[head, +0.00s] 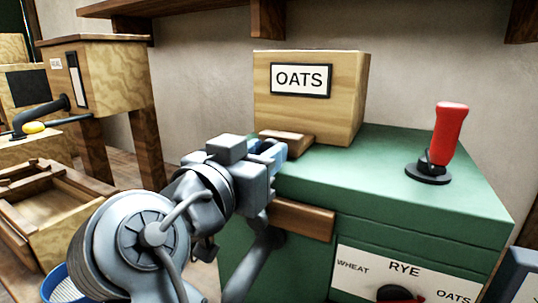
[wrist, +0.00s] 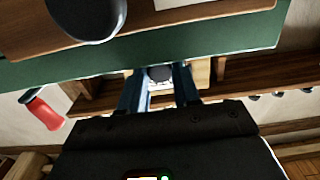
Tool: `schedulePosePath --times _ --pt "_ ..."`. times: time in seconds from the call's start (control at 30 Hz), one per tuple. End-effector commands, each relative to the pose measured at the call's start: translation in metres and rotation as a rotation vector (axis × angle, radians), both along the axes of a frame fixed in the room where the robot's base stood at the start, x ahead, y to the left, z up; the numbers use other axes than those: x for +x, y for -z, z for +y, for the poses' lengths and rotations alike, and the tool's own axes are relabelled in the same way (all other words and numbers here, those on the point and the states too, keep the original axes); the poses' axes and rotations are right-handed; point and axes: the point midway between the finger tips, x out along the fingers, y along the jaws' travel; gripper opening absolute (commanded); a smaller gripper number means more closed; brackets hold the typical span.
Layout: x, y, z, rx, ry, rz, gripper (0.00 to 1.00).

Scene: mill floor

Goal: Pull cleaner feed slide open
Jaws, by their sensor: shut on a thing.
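A wooden slide (head: 287,143) sticks out at the foot of a wooden box marked OATS (head: 311,110), on top of the green cleaner (head: 410,165). My gripper (head: 272,151) is at the slide's outer end, over the machine's left edge. In the wrist view, a dark round knob (wrist: 160,73) sits between the two fingers of my gripper (wrist: 160,88). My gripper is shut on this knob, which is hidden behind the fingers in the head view. The wooden box (wrist: 202,72) shows behind the fingers in the wrist view.
A red-handled lever (head: 450,135) stands on the green top at the right; it also shows in the wrist view (wrist: 42,112). A WHEAT, RYE, OATS dial plate (head: 366,262) is on the front. A wooden ledge (head: 303,218) juts below my gripper. Wooden bins (head: 60,208) stand at left.

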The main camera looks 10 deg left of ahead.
Motion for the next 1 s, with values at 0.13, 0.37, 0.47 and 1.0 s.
schedulePosePath --times 0.13,0.37,0.47,1.0 --pt "-0.004 0.002 0.002 -0.001 -0.001 0.004 0.00" --pt "-0.003 0.002 0.002 -0.001 0.000 0.004 0.51" --pt "-0.003 0.001 0.001 -0.001 0.000 0.004 0.56" --pt "-0.044 0.002 0.017 0.000 -0.004 0.002 0.56"
